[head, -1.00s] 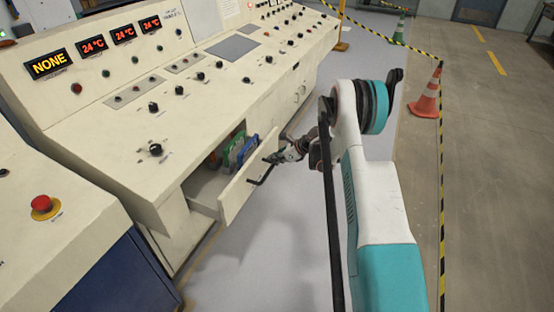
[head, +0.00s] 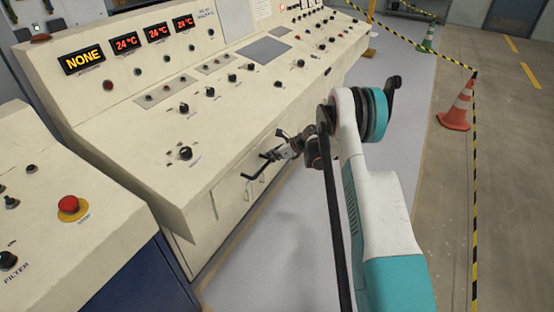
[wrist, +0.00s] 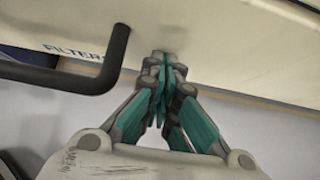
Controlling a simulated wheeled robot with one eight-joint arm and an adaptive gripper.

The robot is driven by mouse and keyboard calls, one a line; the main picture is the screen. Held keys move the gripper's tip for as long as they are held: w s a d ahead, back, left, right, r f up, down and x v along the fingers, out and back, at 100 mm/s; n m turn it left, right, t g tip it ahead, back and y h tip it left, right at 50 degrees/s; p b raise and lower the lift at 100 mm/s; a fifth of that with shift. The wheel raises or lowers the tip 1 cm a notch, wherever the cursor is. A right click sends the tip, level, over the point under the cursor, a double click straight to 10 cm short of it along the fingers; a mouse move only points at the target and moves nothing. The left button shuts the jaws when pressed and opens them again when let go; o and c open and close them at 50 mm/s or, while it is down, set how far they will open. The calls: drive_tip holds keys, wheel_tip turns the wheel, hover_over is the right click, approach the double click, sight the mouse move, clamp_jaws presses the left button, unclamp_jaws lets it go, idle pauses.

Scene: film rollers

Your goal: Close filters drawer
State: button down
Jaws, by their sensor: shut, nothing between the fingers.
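The filters drawer (head: 230,200) is a cream front in the side of the control console, and it looks flush or nearly flush with the panel around it. Its black bar handle (head: 258,172) sticks out in front. The wrist view shows the handle (wrist: 100,75) at left beside part of the "FILTERS" lettering. My gripper (head: 277,153) is at the drawer front, to the right of the handle. In the wrist view my gripper (wrist: 167,62) is shut and empty, its fingertips at the cream front; whether they touch it is unclear.
The cream control console (head: 130,120) has knobs and displays on its sloped top. A second console with a red button (head: 70,205) stands at lower left. An orange cone (head: 457,107) and striped barrier tape stand at right. Grey floor is clear beside the drawer.

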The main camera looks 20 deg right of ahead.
drive_tip(key=shift+w+a+r, duration=0.1)
drive_tip(key=shift+w+a, duration=0.25)
drive_tip(key=shift+w, duration=0.05)
idle(0.4)
